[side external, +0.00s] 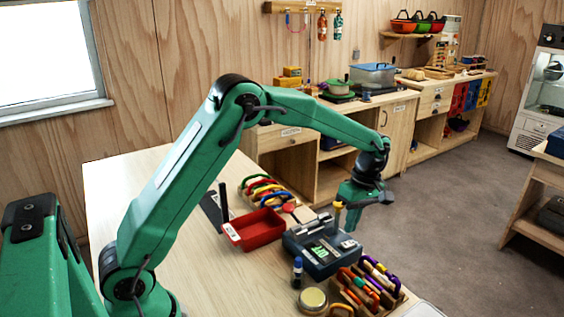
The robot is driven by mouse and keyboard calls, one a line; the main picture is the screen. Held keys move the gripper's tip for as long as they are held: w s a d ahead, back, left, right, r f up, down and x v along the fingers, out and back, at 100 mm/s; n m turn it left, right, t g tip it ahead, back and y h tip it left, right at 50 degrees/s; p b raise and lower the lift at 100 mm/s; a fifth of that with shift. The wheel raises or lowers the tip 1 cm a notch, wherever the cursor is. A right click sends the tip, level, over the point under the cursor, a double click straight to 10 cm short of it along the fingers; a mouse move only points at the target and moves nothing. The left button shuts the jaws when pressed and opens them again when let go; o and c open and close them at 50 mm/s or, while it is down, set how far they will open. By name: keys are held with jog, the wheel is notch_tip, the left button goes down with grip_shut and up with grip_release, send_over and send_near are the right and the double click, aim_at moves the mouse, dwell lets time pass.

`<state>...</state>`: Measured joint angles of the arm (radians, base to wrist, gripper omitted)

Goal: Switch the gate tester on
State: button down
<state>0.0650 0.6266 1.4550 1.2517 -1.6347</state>
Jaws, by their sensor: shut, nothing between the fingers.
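The gate tester (322,253) is a dark blue-grey box near the right edge of the wooden table, with a lit green display (319,252) on its top. Silver rod-like parts lie along its back edge, and a small pale part sits at its right side. Which part is the switch, and how it is set, is too small to tell. My gripper (351,220) is shut and empty, pointing down at the tester's back right corner. I cannot tell whether it touches the tester.
A red tray (258,230) and a rack of coloured carabiners (265,190) stand behind left. In front are a blue-capped bottle (297,270), a round tin (313,299) and a wooden rack of coloured gear (368,285). The table's left part is clear.

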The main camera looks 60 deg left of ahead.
aim_at(344, 246)
jog(key=shift+s+f, duration=0.2)
jog(key=shift+f, duration=0.9)
jog(key=shift+s+f, duration=0.2)
jog(key=shift+f, duration=0.85)
